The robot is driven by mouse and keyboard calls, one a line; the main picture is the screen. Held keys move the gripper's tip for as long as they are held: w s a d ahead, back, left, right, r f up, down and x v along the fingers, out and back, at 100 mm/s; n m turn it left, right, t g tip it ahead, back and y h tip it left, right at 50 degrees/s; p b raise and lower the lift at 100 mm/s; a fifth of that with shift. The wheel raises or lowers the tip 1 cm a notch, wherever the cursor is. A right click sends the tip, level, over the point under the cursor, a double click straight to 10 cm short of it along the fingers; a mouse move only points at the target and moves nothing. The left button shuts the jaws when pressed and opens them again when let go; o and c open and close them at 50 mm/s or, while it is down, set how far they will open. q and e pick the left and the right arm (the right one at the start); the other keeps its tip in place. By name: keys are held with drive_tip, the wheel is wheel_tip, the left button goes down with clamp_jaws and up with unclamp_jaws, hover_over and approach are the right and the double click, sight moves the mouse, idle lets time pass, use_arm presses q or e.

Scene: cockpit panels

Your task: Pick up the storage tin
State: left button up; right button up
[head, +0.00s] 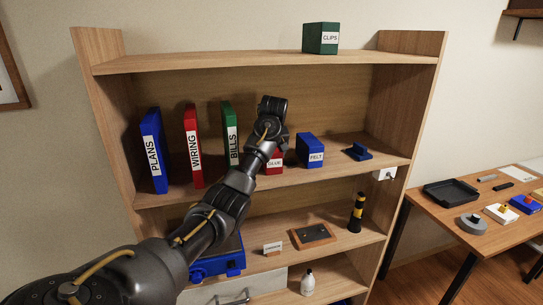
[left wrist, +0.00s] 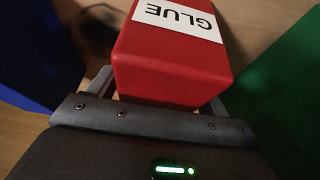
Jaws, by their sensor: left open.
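A red tin labelled GLUE (head: 274,167) stands on the upper-middle shelf, partly hidden behind my left arm in the head view. In the left wrist view the red tin (left wrist: 170,60) shows large, its label upside down. My left gripper (left wrist: 160,90) is open, with a finger at either side of the red tin; I cannot tell whether they touch it. A blue FELT tin (head: 310,150) stands to its right on the same shelf. A green CLIPS tin (head: 321,38) stands on the shelf unit's top. My right gripper is not in view.
Blue PLANS (head: 153,150), red WIRING (head: 193,146) and green BILLS (head: 230,132) binders stand left of the red tin. A small blue object (head: 357,152) lies at the shelf's right. A side table (head: 470,245) with a black tray (head: 450,191) stands at the right.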

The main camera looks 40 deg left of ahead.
use_arm(q)
drive_tip(key=shift+w+f, duration=0.25)
drive_tip(key=shift+c, duration=0.6)
drive_tip(key=c, duration=1.1)
drive_tip(key=shift+r, duration=0.1)
drive_tip(key=shift+c, duration=0.2)
